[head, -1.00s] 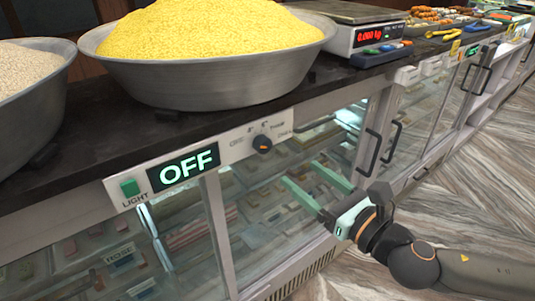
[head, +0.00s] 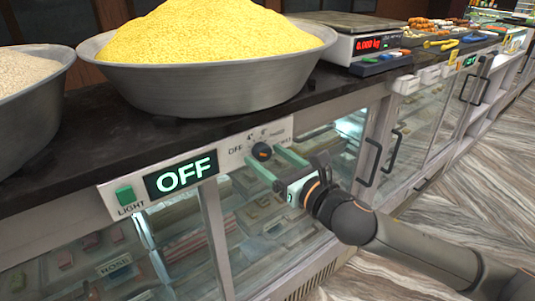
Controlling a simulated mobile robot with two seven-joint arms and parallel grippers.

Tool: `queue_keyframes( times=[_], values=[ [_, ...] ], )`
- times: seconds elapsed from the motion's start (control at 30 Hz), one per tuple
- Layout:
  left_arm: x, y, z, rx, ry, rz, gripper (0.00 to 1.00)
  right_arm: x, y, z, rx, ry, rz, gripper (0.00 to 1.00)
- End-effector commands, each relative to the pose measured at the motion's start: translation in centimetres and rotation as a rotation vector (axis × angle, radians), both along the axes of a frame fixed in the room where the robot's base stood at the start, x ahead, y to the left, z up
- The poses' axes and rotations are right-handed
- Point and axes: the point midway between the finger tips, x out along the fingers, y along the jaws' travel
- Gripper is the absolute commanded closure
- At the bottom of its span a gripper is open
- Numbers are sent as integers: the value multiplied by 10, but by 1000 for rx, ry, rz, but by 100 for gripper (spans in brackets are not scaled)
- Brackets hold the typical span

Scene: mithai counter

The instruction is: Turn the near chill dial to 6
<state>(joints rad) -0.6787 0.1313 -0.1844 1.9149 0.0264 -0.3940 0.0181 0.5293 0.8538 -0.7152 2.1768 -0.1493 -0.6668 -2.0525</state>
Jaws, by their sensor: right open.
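The near chill dial (head: 262,151) is a dark round knob with an orange mark on the pale control panel (head: 230,158) at the counter's front edge. Printed marks stand around it. A lit display (head: 181,175) to its left reads OFF, and a green LIGHT switch (head: 125,195) sits further left. My right gripper (head: 268,165) is open, its two green fingers pointing at the panel just below and right of the dial. I cannot tell whether a finger touches the dial. My left gripper is not in view.
A wide metal bowl of yellow grains (head: 205,90) stands on the dark counter (head: 100,145) above the panel. A scale (head: 355,45) stands to its right. Glass doors with black handles (head: 369,162) lie below. The floor (head: 460,200) at right is clear.

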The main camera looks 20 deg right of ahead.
Motion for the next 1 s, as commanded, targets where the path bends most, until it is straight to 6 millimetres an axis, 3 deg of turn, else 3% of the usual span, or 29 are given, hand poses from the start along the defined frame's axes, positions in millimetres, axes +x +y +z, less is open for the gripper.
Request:
queue_keyframes(
  times=[0.4,1.0],
  values=[
    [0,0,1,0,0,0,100,6,3,0,0,-1,1,24],
    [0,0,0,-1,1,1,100,6,2,0,0,0,0,92]
  ],
)
